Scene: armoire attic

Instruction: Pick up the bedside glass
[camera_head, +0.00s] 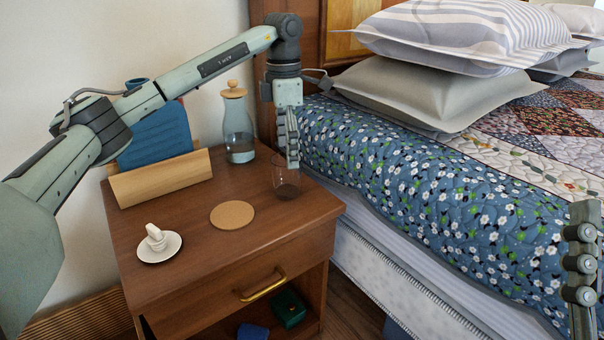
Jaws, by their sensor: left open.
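The bedside glass (286,189) is a clear tumbler with a dark-looking base. It stands upright near the right edge of the wooden nightstand (190,262). My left gripper (292,162) points straight down at the glass, and its fingertips overlap the upper part of the glass in the picture. The gripper is open. The fingers are seen edge-on, so I cannot tell whether they are around the glass, in front of it or touching it. My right gripper (583,268) shows in part at the right edge, over the bed and away from the glass; its opening is unclear.
A stoppered glass carafe (239,135) stands behind. A cork coaster (232,215), a small white dish (159,248) and a wooden holder with a blue book (160,178) share the nightstand. The bed (430,195) lies close on the right.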

